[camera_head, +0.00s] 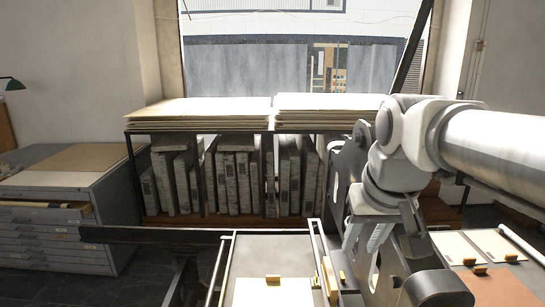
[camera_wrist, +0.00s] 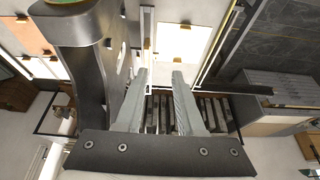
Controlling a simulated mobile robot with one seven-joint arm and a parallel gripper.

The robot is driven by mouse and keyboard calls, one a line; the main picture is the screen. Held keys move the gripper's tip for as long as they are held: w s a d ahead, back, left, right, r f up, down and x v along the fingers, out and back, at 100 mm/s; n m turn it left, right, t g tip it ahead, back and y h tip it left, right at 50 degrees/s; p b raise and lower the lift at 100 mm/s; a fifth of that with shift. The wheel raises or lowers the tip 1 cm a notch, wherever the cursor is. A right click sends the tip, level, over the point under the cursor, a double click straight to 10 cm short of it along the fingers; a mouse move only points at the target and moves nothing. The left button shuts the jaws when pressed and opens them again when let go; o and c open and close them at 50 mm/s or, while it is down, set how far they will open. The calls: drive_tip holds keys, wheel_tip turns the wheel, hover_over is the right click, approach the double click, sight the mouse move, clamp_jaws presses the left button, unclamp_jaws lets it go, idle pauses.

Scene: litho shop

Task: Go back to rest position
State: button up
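My arm reaches in from the right side of the head view and bends down beside the dark metal side plate of a press (camera_head: 350,160). My gripper (camera_head: 362,245) hangs at its end, partly hidden by dark press parts. In the wrist view my gripper (camera_wrist: 160,76) shows two grey fingers standing apart, with nothing between them. The side plate (camera_wrist: 88,75) rises close to the left of the fingers in that view.
The press bed (camera_head: 258,244) carries a pale sheet (camera_head: 265,294) with a small wooden block (camera_head: 273,280). A shelf of grey slabs (camera_head: 235,180) with stacked paper (camera_head: 200,112) stands behind. A drawer cabinet (camera_head: 50,225) is at left. Sheets (camera_head: 492,244) lie at right.

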drive_tip(key=s+f+t, duration=0.1)
drive_tip(key=s+f, duration=0.6)
drive_tip(key=s, duration=0.3)
drive_tip(key=shift+s, duration=0.4)
